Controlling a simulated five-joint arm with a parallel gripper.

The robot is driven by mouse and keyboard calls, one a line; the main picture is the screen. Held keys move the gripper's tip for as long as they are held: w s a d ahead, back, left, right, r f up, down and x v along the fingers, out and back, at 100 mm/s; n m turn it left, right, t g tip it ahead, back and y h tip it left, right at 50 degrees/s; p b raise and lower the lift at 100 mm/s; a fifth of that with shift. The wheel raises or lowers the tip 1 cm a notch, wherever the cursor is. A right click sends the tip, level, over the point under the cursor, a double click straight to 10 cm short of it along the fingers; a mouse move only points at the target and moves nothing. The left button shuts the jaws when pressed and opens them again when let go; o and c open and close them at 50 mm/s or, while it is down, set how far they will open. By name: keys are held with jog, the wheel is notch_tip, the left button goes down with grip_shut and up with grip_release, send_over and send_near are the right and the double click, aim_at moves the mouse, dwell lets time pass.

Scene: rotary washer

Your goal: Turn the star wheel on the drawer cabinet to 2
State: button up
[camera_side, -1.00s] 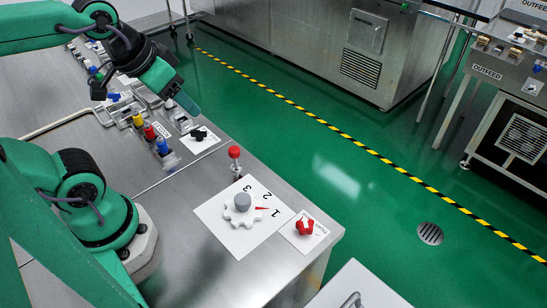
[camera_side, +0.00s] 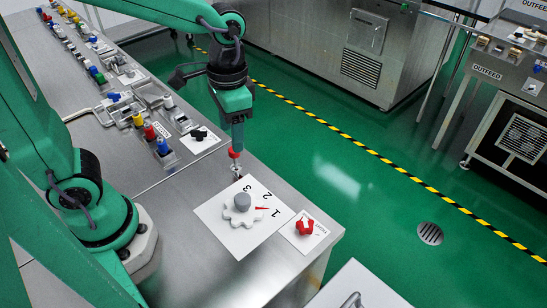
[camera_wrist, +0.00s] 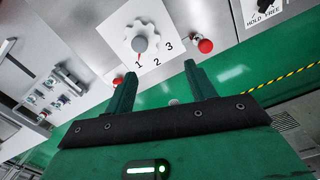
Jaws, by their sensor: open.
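The white star wheel (camera_side: 241,211) with a grey hub sits on a white plate with the numbers 1, 2 and 3 on the steel cabinet top (camera_side: 185,225). A small red pointer mark (camera_side: 262,209) lies by the 1. The wheel (camera_wrist: 140,41) also shows at the top of the wrist view, with the red mark at the 1 there. My gripper (camera_side: 236,145) points down beyond the wheel, overlapping the red-topped post in the side view. In the wrist view my gripper (camera_wrist: 157,72) is open, its fingers apart with nothing between them, and the wheel lies ahead of them.
A red-topped post (camera_side: 235,168) stands behind the wheel, close to my gripper. A red knob (camera_side: 304,226) on its own plate sits at the right, near the cabinet edge. A black knob (camera_side: 198,134) and several coloured knobs stand farther back.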

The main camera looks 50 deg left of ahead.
aim_at(243, 197)
jog(key=w+d+f+m+g+y, duration=0.1)
jog(key=d+f+m+g, duration=0.1)
jog(key=d+f, duration=0.4)
jog(key=shift+f+g+y, duration=0.4)
jog(key=shift+f+g, duration=0.3)
jog(key=shift+g, duration=0.2)
jog(key=shift+d+f, duration=0.1)
jog(key=shift+f, duration=0.05)
jog(key=shift+x, duration=3.75)
jog(key=shift+w, duration=0.1)
jog(key=c, duration=1)
jog(key=shift+o, duration=0.2)
jog(key=shift+a+n, duration=0.2)
jog(key=shift+n, duration=1)
